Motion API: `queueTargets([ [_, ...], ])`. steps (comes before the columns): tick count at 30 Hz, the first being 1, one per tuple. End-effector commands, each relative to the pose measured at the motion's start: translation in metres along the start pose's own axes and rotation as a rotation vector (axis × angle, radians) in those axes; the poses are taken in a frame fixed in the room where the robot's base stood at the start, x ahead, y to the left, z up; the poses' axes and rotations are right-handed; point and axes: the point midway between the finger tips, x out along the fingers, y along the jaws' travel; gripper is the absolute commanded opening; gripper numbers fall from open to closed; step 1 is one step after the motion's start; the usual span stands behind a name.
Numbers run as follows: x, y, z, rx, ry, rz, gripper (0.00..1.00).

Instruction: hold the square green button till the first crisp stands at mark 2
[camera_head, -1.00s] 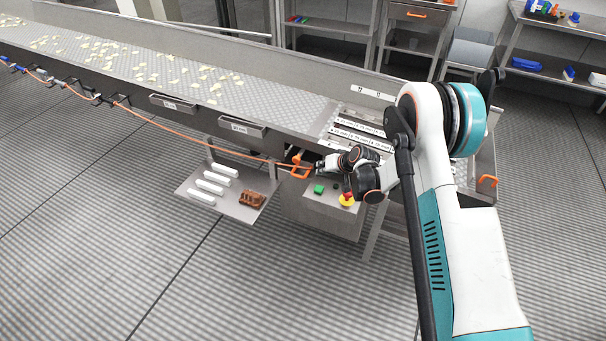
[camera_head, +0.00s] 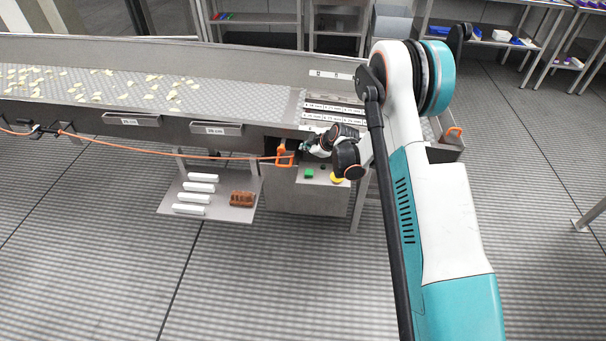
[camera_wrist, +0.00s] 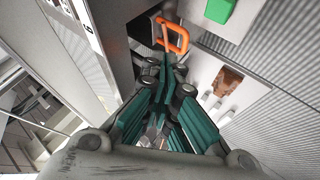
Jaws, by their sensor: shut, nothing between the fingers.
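The square green button (camera_head: 309,174) is on the grey control box below the conveyor's right end. It also shows at the top of the wrist view (camera_wrist: 220,10). My gripper (camera_head: 305,147) is shut and empty, just above the button in the head view and apart from it. In the wrist view its fingertips (camera_wrist: 168,62) point toward an orange handle (camera_wrist: 173,36), left of and below the button. Pale crisps (camera_head: 150,78) lie scattered on the belt's left and middle; the foremost are near its middle. White printed strips (camera_head: 333,107) cross the right end; I cannot read mark 2.
A yellow-based button (camera_head: 338,178) is right of the green one. An orange handle (camera_head: 285,156) is close by my gripper. A low shelf (camera_head: 225,207) carries white bars and a brown object (camera_head: 242,198). Labelled trays (camera_head: 217,128) line the conveyor's front. The floor in front is clear.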

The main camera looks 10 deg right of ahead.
Motion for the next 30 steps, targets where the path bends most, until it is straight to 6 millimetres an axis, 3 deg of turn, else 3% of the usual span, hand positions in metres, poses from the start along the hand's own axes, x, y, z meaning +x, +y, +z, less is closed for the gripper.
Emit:
queueTargets([
  [11,0.004,-0.003,0.002,0.002,0.001,0.0,0.0],
  [30,0.055,-0.04,0.038,0.002,0.001,0.0,0.0],
])
